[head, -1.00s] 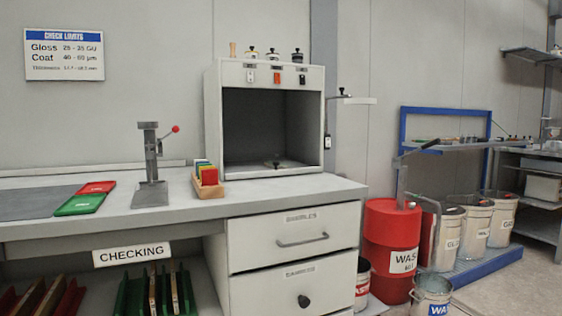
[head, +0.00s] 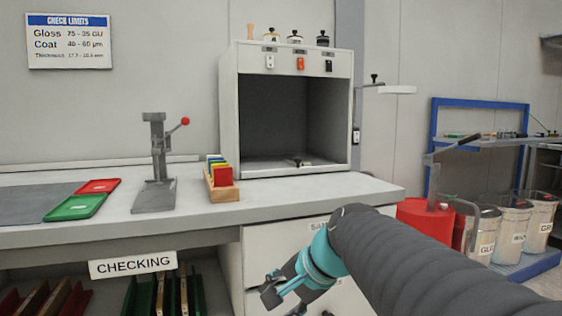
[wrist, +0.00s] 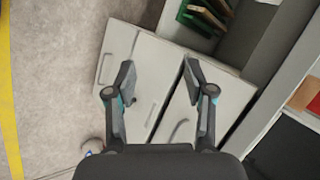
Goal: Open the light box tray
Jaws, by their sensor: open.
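The light box (head: 340,65) is a pale cabinet with a dark open front, standing on the bench. Its tray (head: 262,165) lies flat on the box floor, with a small dark knob (head: 297,161) near the front edge. My gripper (head: 278,294) is low in front of the bench drawers, below and in front of the light box. In the wrist view my gripper (wrist: 158,75) has its two fingers spread apart, with nothing between them but the drawer fronts behind. The light box tray cannot be made out in the wrist view.
A rack of coloured panels (head: 222,191) stands left of the light box, beside a grey stand with a red knob (head: 155,165). Red and green trays (head: 75,207) lie further left. A drawer with a handle (wrist: 180,130) shows below. A red drum (head: 425,222) stands right.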

